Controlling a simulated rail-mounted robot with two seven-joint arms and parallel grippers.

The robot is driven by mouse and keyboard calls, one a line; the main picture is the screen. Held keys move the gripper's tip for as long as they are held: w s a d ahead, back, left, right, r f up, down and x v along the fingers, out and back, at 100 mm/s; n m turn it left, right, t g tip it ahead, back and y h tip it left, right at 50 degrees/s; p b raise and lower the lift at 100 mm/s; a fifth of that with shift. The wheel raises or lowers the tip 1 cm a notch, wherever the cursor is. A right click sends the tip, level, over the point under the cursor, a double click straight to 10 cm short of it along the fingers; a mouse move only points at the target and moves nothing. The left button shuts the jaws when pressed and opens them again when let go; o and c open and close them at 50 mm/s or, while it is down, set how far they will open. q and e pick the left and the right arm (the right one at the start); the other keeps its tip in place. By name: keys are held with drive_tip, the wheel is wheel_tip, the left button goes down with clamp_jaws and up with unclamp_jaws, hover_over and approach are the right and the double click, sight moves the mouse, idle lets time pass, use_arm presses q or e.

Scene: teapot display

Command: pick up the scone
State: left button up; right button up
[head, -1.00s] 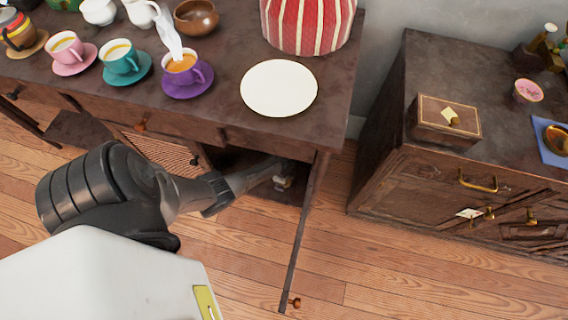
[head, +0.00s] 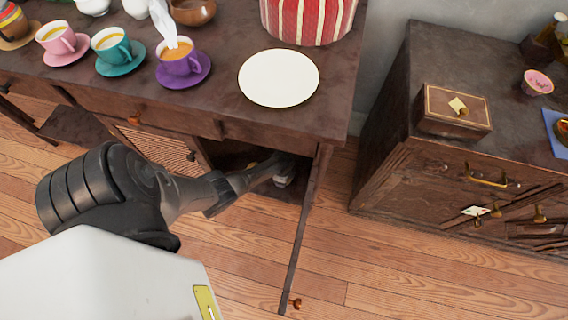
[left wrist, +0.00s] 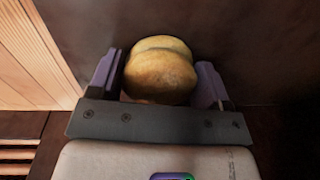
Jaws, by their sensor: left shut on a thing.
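The scone (left wrist: 160,72) is golden and round. In the left wrist view it sits between the two fingers of my left gripper (left wrist: 158,85), which is shut on it. In the head view my left gripper (head: 282,168) reaches into the open compartment under the dark table, and a small tan patch of the scone (head: 254,165) may show beside it. Much of the gripper and scone is hidden there by my arm and the table edge. My right gripper is in neither view.
A white plate (head: 279,78) lies on the dark table (head: 230,105) above the compartment. Cups on saucers, among them a purple cup (head: 180,60), stand to its left. A red striped cosy (head: 308,20) stands behind. An open door (head: 308,230) juts out at right. A dark cabinet (head: 390,130) stands farther right.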

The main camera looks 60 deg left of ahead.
use_arm(q)
drive_tip(key=shift+c, duration=1.1)
